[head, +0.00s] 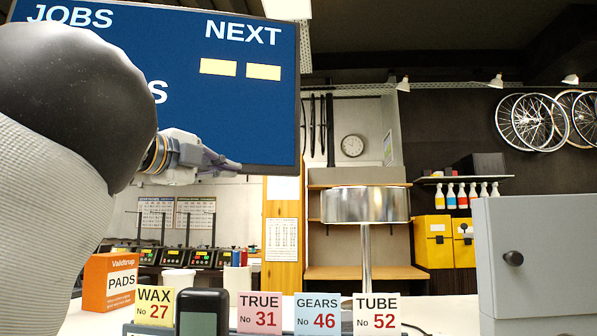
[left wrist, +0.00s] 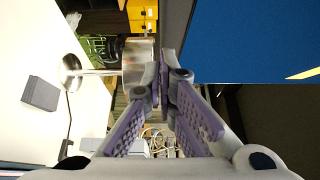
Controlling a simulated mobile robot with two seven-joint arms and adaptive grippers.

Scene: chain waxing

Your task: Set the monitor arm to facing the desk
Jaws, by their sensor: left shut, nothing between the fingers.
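The monitor (head: 230,110) is a large blue screen with "JOBS" and "NEXT" lettering, at the upper left of the head view, its face turned toward me. The arm that bears it is not visible. My left gripper (head: 232,167) is in front of the monitor's lower right part, near the bottom edge, and is shut and empty. My left arm covers the screen's left side. In the left wrist view the shut fingertips (left wrist: 168,62) are close beside the monitor's edge (left wrist: 250,45); I cannot tell if they touch it. My right gripper is not in view.
A steel-shaded lamp (head: 365,205) stands mid-desk. An orange pads box (head: 109,282), a dark handheld device (head: 202,312) and number cards (head: 260,313) line the front. A grey cabinet (head: 540,255) stands at right. Open air lies between monitor and lamp.

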